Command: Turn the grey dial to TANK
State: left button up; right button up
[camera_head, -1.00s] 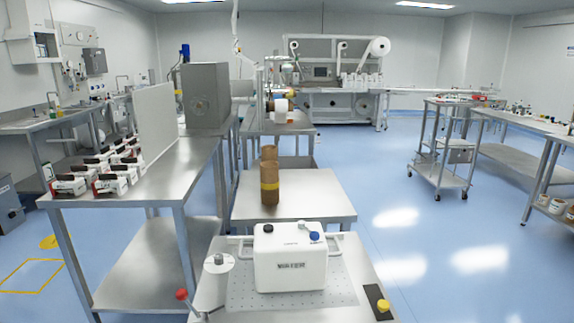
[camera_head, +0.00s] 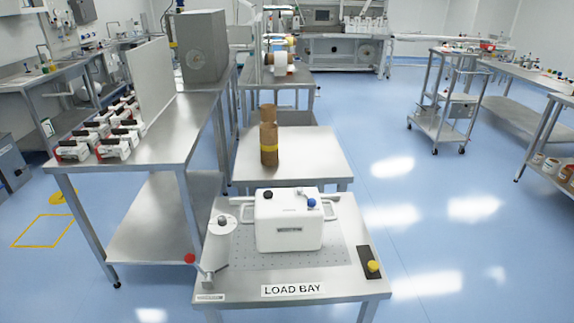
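A round white dial plate (camera_head: 222,225) with a small dark-grey centre stands at the left edge of the load bay table (camera_head: 345,285). It is the only dial I can make out, and its markings are too small to read. Neither of my grippers is in view.
A white container (camera_head: 290,222) with side handles, a black cap and a blue cap stands beside the dial. A red-ball lever (camera_head: 190,258) is at the front left, a yellow knob (camera_head: 373,266) at the right. A brown bottle (camera_head: 268,142) stands behind.

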aim_at(221, 220)
jog(key=i+l, duration=0.15)
jog(key=i, duration=0.25)
jog(key=i+l+u, duration=0.1)
jog(key=i, duration=0.35)
jog(key=k+j+z, duration=0.1)
jog(key=j, duration=0.15)
